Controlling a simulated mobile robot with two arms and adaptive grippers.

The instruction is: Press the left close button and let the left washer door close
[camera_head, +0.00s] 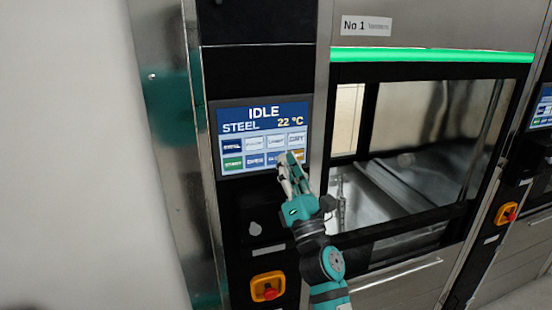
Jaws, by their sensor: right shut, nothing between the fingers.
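The left washer (423,264), labelled No 1, has a large window opening in a black frame, with the metal chamber (366,205) showing behind it. I cannot tell how far its door is open. Its touch panel (263,136) reads IDLE, STEEL and 22 °C above two rows of buttons. My right gripper (287,161) is shut and empty, with its fingertips at the lower right buttons of the panel. The fingers hide part of those buttons, and I cannot tell whether they touch. The close button cannot be read. My left gripper is not in view.
A red emergency stop (267,286) on a yellow plate sits below the panel. A green light strip (430,55) runs above the window. Another washer with its own panel (542,107) and red stop (507,212) stands at the right. A plain pale wall (75,150) fills the left.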

